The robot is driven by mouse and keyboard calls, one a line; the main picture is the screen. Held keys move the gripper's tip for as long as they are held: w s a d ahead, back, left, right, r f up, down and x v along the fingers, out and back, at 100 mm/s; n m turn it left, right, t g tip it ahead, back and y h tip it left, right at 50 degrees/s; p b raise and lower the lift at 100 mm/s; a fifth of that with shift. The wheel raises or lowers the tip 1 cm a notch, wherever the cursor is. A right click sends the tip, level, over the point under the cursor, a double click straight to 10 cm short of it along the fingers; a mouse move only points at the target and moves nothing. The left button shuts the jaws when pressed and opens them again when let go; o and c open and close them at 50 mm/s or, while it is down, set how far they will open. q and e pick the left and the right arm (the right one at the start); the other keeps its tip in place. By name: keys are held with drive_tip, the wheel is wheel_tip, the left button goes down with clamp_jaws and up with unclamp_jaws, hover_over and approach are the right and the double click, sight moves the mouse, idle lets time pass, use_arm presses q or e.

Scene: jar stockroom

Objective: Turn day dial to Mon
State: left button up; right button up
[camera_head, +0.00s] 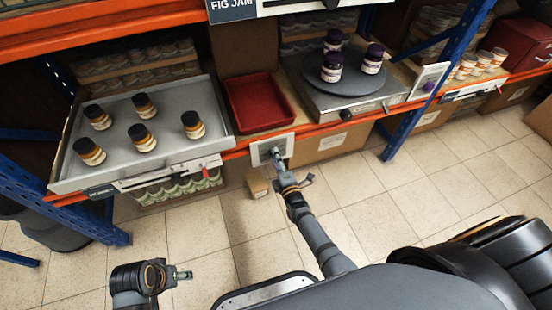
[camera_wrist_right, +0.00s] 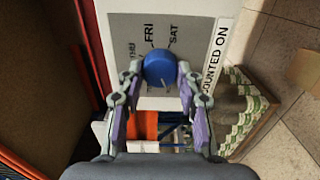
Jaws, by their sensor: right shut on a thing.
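The day dial is a round blue knob (camera_wrist_right: 160,66) on a pale panel (camera_wrist_right: 195,30) in the right wrist view. THU, FRI and SAT show around it, turned sideways; Mon is not in view. A small pale mark shows near the knob's lower edge; I cannot tell which day it points to. My right gripper (camera_wrist_right: 160,72) is shut on the knob, one finger on each side. In the head view the right gripper (camera_head: 277,154) is at the panel (camera_head: 259,151) on the shelf front and hides the knob. My left gripper (camera_head: 184,275) is low at left, away from the shelf.
Above the panel is a red tray (camera_head: 233,98). A grey tray (camera_head: 70,160) with several dark-lidded jars is at left. A metal device (camera_head: 330,107) with a round plate and purple-lidded jars is at right. A blue post (camera_head: 425,80) stands farther right. The tiled floor in front is mostly clear.

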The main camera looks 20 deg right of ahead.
drive_tip(key=o, duration=1.2)
drive_tip(key=s, duration=1.2)
drive_tip(key=shift+d, duration=0.25)
